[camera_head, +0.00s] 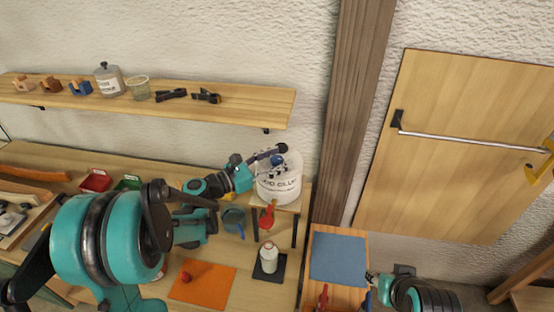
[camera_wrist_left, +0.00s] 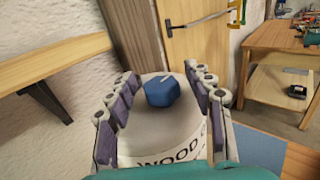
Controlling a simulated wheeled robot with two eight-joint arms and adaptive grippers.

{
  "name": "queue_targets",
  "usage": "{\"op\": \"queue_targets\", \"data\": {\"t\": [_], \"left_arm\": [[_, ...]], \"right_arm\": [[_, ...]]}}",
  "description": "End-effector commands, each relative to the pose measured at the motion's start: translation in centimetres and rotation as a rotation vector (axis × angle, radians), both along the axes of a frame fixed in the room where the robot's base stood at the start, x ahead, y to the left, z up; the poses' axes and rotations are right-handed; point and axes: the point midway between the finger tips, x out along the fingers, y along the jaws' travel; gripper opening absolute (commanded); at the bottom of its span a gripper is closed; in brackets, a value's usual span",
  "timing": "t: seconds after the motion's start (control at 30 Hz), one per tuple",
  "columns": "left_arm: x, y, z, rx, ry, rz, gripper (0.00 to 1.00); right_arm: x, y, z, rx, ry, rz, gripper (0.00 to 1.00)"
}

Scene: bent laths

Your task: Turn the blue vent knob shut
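The blue vent knob (camera_wrist_left: 161,91) sits on top of a white wood glue container (camera_wrist_left: 150,140), with a pale mark on its top face. In the head view the container (camera_head: 278,188) stands on a small raised wooden stand. My left gripper (camera_wrist_left: 163,95) is open. Its two rows of finger pads stand on either side of the knob, with gaps visible between pads and knob. In the head view the left gripper (camera_head: 273,157) is over the container's top and partly covers the knob. My right gripper (camera_head: 374,281) is at the lower right, too small to read.
A wall shelf (camera_head: 200,104) with jars and clamps is at the left. A red-topped tool (camera_head: 267,215), a white bottle (camera_head: 269,260), a blue mug (camera_head: 234,220) and an orange mat (camera_head: 203,283) are on the bench near the container. A wooden post (camera_head: 358,100) rises behind.

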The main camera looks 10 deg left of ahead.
Motion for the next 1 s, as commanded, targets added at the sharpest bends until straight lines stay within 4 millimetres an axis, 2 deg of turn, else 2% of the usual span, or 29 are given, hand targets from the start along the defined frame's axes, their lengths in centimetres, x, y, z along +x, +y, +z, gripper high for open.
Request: {"op": "queue_targets", "data": {"t": [0.23,0.5,0.7,1.0], "left_arm": [[-1.2,1.3,0.0,0.0,0.0,0.003,0.52],[-5.3,5.6,0.0,0.0,0.0,0.005,0.52],[-7.5,7.9,0.0,0.0,0.0,0.003,0.52],[-8.4,8.6,0.0,0.0,0.0,0.0,0.52]], "right_arm": [[0.0,0.0,0.0,0.0,0.0,0.0,0.4],[0.0,0.0,0.0,0.0,0.0,0.0,0.4],[0.0,0.0,0.0,0.0,0.0,0.0,0.4],[0.0,0.0,0.0,0.0,0.0,0.0,0.4]]}}
